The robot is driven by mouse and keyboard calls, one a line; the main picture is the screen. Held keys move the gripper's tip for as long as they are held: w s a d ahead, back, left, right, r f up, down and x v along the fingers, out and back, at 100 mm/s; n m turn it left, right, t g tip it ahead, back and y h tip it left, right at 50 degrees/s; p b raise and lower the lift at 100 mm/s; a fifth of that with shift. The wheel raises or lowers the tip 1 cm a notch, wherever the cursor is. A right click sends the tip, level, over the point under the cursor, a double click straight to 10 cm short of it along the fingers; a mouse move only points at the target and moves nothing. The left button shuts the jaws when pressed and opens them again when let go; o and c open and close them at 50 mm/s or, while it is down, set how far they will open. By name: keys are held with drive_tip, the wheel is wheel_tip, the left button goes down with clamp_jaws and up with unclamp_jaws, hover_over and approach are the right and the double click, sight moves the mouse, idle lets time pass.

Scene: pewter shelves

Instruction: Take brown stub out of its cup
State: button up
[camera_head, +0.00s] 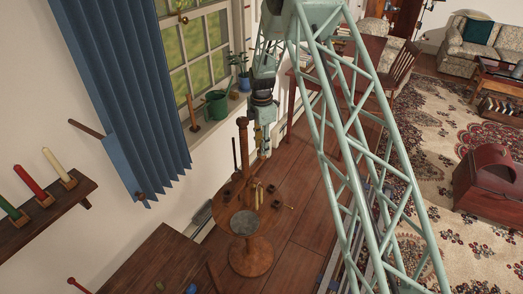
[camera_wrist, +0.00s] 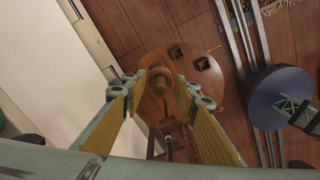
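I cannot tell for certain which piece is the brown stub. In the wrist view a brown, round-topped upright piece (camera_wrist: 160,80) shows between my fingertips, above a round wooden table (camera_wrist: 208,92). It may be the stub or the table's wooden post. My gripper (camera_wrist: 158,84) has its two yellow-padded fingers spread apart, pointing down, with no clear grip on anything. In the head view my gripper (camera_head: 263,148) hangs over the round table, just right of the tall wooden post (camera_head: 243,148). Any cup under the brown piece is hidden.
Two small dark square cups (camera_wrist: 203,63) sit on the table in the wrist view. The head view shows short yellow sticks (camera_head: 259,194) there. A wall shelf (camera_head: 50,218) holds green, red and cream candles. A blue curtain (camera_head: 125,90) and a watering can (camera_head: 217,104) are nearby.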

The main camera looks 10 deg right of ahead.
drive_tip(key=shift+c, duration=0.4)
drive_tip(key=c, duration=0.7)
drive_tip(key=shift+r, duration=0.1)
drive_tip(key=shift+c, duration=0.2)
drive_tip(key=shift+r, duration=1.65)
drive_tip(key=s+r, duration=0.1)
drive_tip(key=s, duration=1.5)
drive_tip(key=shift+d+r, duration=0.25)
drive_tip(key=shift+d, duration=0.15)
